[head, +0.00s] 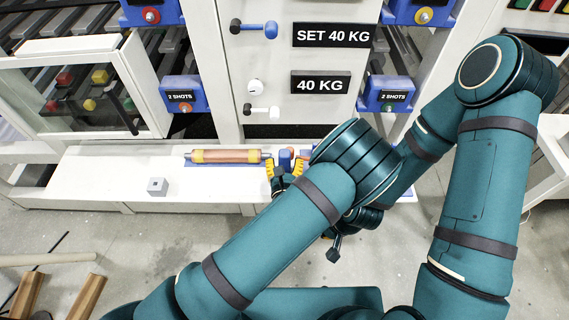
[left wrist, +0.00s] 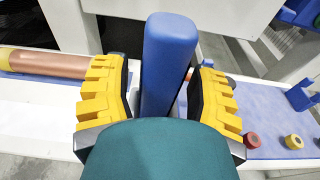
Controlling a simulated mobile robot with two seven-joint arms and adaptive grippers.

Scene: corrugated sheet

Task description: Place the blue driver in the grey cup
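The blue driver (left wrist: 168,60) stands upright between the two yellow-padded fingers of my left gripper (left wrist: 165,95) in the left wrist view. A gap shows between the left finger and the driver, so the gripper looks open around it. In the head view my left gripper (head: 284,169) is at the white bench, with a blue piece (head: 285,155) just beyond its fingers. A small grey block-like piece with a dark centre, probably the grey cup (head: 157,187), sits on the bench to the left. My right gripper (head: 335,245) is partly hidden behind my left arm; its fingers are unclear.
A copper roller with yellow ends (head: 226,156) lies on the bench (head: 110,180) just left of my left gripper. A white machine panel (head: 275,70) with levers rises behind. Red and yellow buttons (left wrist: 293,142) show on the right in the left wrist view. The bench around the grey piece is clear.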

